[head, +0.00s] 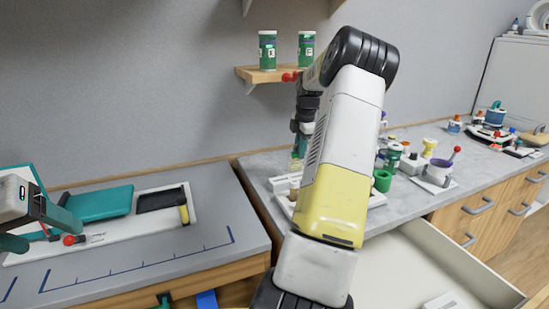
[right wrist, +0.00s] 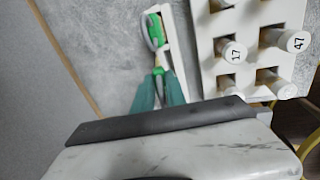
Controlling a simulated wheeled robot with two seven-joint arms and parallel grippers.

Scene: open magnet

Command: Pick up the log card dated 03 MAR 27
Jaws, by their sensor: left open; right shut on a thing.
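No card with a readable date shows in either view. A small white flat item (head: 445,303) lies in the open drawer at the lower right; I cannot tell whether it is a card. My right gripper (right wrist: 158,74) is shut on a slim green-and-white object (right wrist: 155,32) beside a white rack. In the head view the right arm hides most of this gripper; a bit of its teal fingers shows over the counter. My left gripper (head: 40,231) is open at the left, over the left bench near a red knob (head: 69,240).
The white rack (right wrist: 208,75) holds several numbered pegs, 17 and 47 among them. The open drawer (head: 405,262) juts out below the right counter. A wooden shelf (head: 262,76) bears two green jars. Cups and a mortar (head: 437,173) crowd the right counter.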

